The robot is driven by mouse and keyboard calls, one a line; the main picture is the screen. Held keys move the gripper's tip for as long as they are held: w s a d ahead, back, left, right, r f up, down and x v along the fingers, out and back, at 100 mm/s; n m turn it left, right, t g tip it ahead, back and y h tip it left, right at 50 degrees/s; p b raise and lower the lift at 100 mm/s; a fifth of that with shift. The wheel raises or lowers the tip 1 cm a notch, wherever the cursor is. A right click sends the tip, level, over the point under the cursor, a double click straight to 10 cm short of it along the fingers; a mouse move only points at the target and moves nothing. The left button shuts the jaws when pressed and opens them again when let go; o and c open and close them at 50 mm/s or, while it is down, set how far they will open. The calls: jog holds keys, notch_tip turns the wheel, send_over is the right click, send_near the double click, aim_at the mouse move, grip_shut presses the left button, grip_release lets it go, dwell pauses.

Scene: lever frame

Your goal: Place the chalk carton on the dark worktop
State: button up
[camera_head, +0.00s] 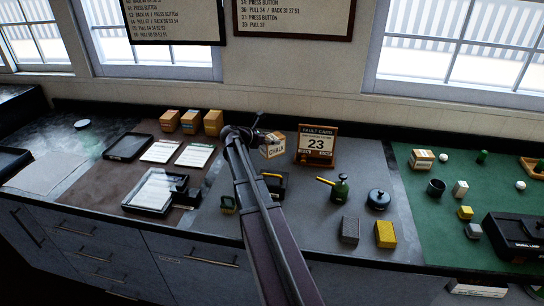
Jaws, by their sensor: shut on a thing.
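The chalk carton (273,151) is a small cream and tan box with CHALK printed on its front. It is at the end of my arm, over the back of the grey counter section. My gripper (262,136) is shut on it, with the fingers partly hidden by my own arm. I cannot tell whether the carton touches the surface below. The worktop is one long counter in differently coloured sections: a dark grey one (310,225) in the middle, a dark brown one (95,190) to its left and a green one (415,190) to its right.
A fault card stand (317,146) is just right of the carton. A green oil can (340,188), a dark round pot (378,199), a grey block (350,230) and a yellow block (385,234) stand on the grey section. Tan boxes (191,121) and trays (152,193) are on the brown section.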

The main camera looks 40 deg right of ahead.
aim_at(272, 149)
jog(key=shift+f+b, duration=0.45)
jog(key=shift+f, duration=0.4)
jog(key=shift+f+b, duration=1.85)
jog(key=shift+b, duration=0.05)
jog(key=shift+f, duration=0.1)
jog(key=o, duration=1.1)
jog(key=shift+o, duration=0.2)
jog(key=shift+r, duration=0.2)
jog(key=p+v, duration=0.4)
jog(key=v, duration=0.6)
jog(key=shift+a+r, duration=0.1)
jog(key=shift+r, duration=0.05)
jog(key=shift+p+v, duration=0.3)
jog(key=shift+v, duration=0.5)
